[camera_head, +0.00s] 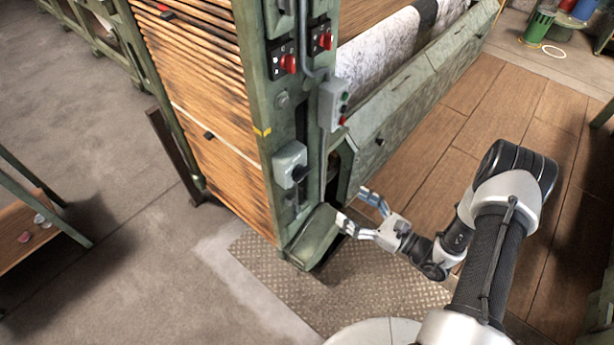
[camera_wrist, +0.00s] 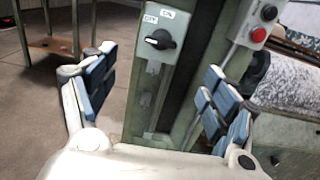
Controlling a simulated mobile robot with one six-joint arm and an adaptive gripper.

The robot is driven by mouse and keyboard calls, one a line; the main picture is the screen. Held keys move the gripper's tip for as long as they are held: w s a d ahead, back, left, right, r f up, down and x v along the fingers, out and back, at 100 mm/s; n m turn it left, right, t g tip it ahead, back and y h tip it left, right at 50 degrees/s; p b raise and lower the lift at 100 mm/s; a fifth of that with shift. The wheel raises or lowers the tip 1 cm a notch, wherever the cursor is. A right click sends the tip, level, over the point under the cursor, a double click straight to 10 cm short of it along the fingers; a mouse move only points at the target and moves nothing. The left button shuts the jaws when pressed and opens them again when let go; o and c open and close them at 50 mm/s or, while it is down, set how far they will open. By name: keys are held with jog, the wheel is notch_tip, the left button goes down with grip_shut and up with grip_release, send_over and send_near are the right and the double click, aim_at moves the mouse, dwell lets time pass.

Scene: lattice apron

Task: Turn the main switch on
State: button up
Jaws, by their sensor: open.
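The main switch (camera_wrist: 160,39) is a black rotary knob on a grey box, with an OFF label at its upper left and an ON label at its upper right. The knob lies roughly sideways, its pale mark toward the left, on the OFF side. In the head view the grey switch box (camera_head: 290,160) sits low on the green machine post, its knob seen from the side. My gripper (camera_head: 359,211) is open and empty, below and to the right of the box, apart from it. In the wrist view the blue-padded fingers (camera_wrist: 158,92) stand wide on either side below the knob.
A push-button box (camera_head: 333,104) is on the post's right side, above the switch. Red knobs (camera_head: 289,63) sit higher up. A conduit runs along the post. A green foot cover (camera_head: 313,238) juts out beside my gripper. The metal floor plate (camera_head: 262,268) is clear.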

jog(key=b, duration=0.3)
send_near(305, 175)
jog(key=x, duration=0.9)
jog(key=shift+w+a, duration=0.1)
jog(key=shift+w, duration=0.05)
jog(key=c, duration=1.1)
jog(key=shift+o, duration=0.2)
